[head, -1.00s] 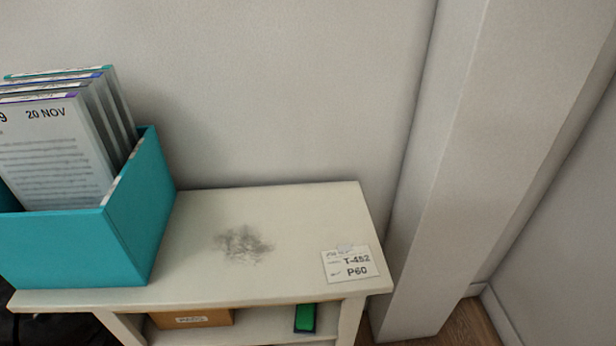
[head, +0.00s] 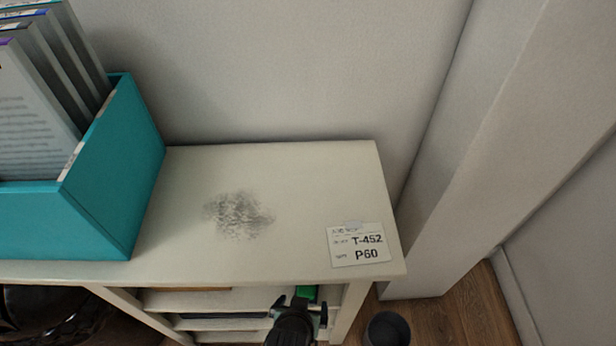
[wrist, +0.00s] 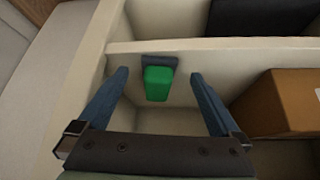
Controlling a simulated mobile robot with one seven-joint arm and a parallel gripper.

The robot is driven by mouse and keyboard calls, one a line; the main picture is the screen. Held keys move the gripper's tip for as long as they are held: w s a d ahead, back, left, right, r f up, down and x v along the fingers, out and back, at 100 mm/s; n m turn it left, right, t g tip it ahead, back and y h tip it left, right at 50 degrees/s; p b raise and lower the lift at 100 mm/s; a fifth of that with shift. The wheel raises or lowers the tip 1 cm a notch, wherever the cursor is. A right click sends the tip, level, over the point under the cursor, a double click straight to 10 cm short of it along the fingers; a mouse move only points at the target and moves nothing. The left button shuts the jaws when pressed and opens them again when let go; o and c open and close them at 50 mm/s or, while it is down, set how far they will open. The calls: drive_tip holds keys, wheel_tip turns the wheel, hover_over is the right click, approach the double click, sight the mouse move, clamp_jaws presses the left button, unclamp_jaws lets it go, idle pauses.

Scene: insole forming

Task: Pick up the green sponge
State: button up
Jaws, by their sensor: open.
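The green sponge (wrist: 157,84) lies in a shelf compartment of the white cabinet, with a dark grey piece (wrist: 158,61) along its far end in the wrist view. In the head view the sponge (head: 306,293) shows only in part, behind my gripper (head: 297,305). In the wrist view my gripper (wrist: 158,85) is open and empty. Its two blue-grey fingers stand to the left and right of the sponge, with a gap on each side. I cannot tell how far the fingertips are from the sponge in depth.
A cardboard box (wrist: 287,103) stands right of the sponge in the wrist view. The white cabinet (head: 300,180) has side walls and a top close around the opening. On top are a teal file box (head: 120,170), a dark smudge (head: 239,214) and a label card (head: 358,245).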

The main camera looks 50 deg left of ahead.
sight(306, 289)
drive_tip(key=shift+w+a, duration=0.55)
drive_tip(key=shift+w, duration=0.2)
drive_tip(key=shift+w+a+b, duration=0.5)
drive_tip(key=shift+w+a, duration=0.25)
drive_tip(key=shift+w, duration=0.15)
drive_tip(key=shift+b+x, duration=0.55)
drive_tip(key=shift+x, duration=1)
drive_tip(key=c, duration=1.4)
drive_tip(key=shift+r+p, duration=0.25)
drive_tip(key=shift+p, duration=0.1)
drive_tip(key=s+d+p, duration=0.1)
drive_tip(key=s+d, duration=0.2)
drive_tip(key=s, duration=0.1)
drive_tip(key=s+d+p, duration=0.1)
drive_tip(key=s+d, duration=0.3)
drive_tip(key=s, duration=0.1)
drive_tip(key=s+d+p, duration=0.1)
drive_tip(key=s+d, duration=0.3)
drive_tip(key=s, duration=0.1)
drive_tip(key=shift+d, duration=0.1)
